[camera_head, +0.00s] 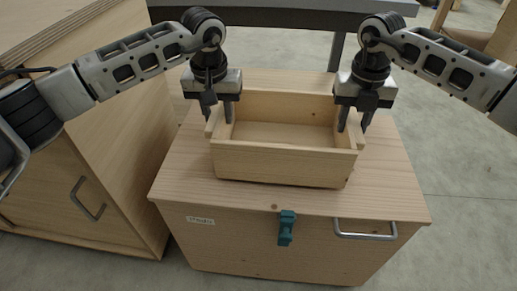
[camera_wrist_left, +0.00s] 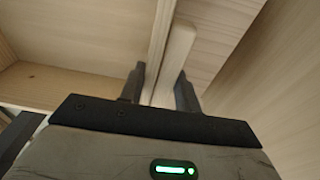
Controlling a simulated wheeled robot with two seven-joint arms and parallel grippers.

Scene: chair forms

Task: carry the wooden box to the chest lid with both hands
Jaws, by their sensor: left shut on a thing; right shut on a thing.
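The open wooden box (camera_head: 283,165) is upright and empty, on or just above the wooden chest lid (camera_head: 390,190); I cannot tell whether it touches. My left gripper (camera_head: 217,112) is shut on the box's left wall. The left wrist view shows the fingers (camera_wrist_left: 160,90) on both sides of that wall (camera_wrist_left: 176,60). My right gripper (camera_head: 354,120) is shut on the box's right wall. The fingertips hide small parts of the walls.
The chest front has a teal latch (camera_head: 286,228) and a metal handle (camera_head: 365,235). A wooden cabinet (camera_head: 110,130) stands close on the left. A dark-edged table (camera_head: 290,16) is behind. Grey floor (camera_head: 460,150) is open on the right.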

